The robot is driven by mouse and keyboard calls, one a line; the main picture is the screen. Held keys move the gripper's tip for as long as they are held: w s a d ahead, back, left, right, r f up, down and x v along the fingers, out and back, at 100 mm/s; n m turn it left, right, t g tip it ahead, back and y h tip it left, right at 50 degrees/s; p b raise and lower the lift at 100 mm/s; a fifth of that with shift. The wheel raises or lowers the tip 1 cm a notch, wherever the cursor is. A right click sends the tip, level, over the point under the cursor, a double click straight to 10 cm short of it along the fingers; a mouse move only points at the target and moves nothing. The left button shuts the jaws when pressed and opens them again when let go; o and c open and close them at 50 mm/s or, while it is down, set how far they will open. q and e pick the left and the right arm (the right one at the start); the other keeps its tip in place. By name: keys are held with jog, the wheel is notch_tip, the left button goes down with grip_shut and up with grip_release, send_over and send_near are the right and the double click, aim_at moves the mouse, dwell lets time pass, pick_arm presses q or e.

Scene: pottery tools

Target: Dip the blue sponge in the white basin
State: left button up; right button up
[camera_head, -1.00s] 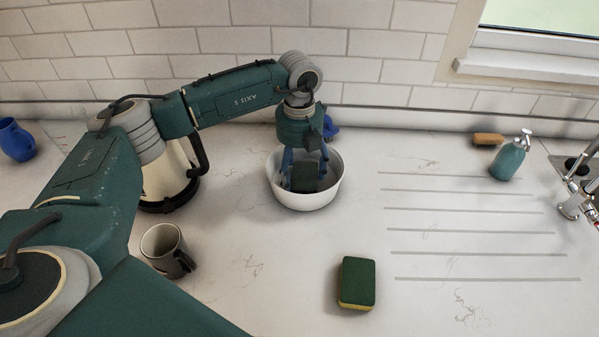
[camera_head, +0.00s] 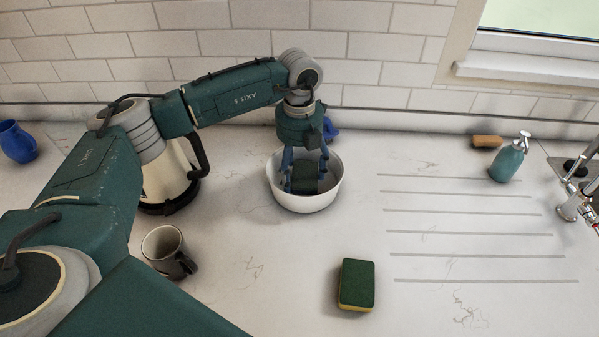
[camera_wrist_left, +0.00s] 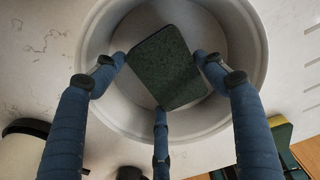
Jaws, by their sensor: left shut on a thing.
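The white basin (camera_head: 307,203) stands on the counter near the back wall. My left gripper (camera_head: 306,177) reaches down into it and is shut on a dark green sponge (camera_head: 304,179). No blue shows on the held sponge's visible face. In the left wrist view, the sponge (camera_wrist_left: 167,68) is between the blue fingers, over the inside of the basin (camera_wrist_left: 244,70). I cannot tell whether it touches the bottom, and no water is clearly visible. Another sponge (camera_head: 357,283), green on top and yellow below, lies on the front counter. My right gripper is out of view.
A kettle (camera_head: 165,180) stands left of the basin, with a grey mug (camera_head: 165,246) in front of it. A blue jug (camera_head: 17,142) is far left. A brush (camera_head: 487,141), soap dispenser (camera_head: 508,160) and tap (camera_head: 574,205) are right. The grooved counter (camera_head: 470,215) is clear.

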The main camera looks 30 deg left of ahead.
pick_arm(q)
notch_tip(320, 180, up, 10)
jog(key=p, duration=0.5)
jog(key=shift+f+p, duration=0.2)
jog(key=shift+p, duration=0.1)
dwell(0.4)
